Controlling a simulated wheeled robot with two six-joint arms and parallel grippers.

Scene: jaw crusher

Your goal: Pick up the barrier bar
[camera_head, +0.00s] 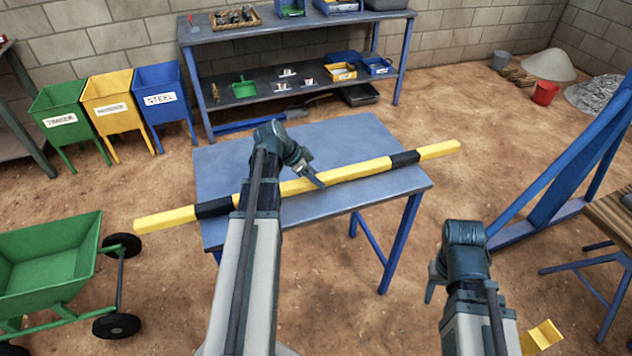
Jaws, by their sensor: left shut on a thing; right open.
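The barrier bar (360,170) is a long yellow bar with black bands near both ends. It lies across the blue table (345,135) at a slant, and both ends stick out past the table's edges. My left gripper (318,182) is shut on the bar near its middle. My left forearm hides part of the bar to the left of the grip. I cannot tell whether the bar rests on the table or is slightly raised. My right gripper (431,291) is low at the right, away from the bar, open and empty.
A green cart (50,260) stands at the left. Green, yellow and blue bins (162,98) stand behind it. A shelf bench (300,30) is behind the table. A blue frame (560,165) and a wooden-topped bench (615,215) stand at the right.

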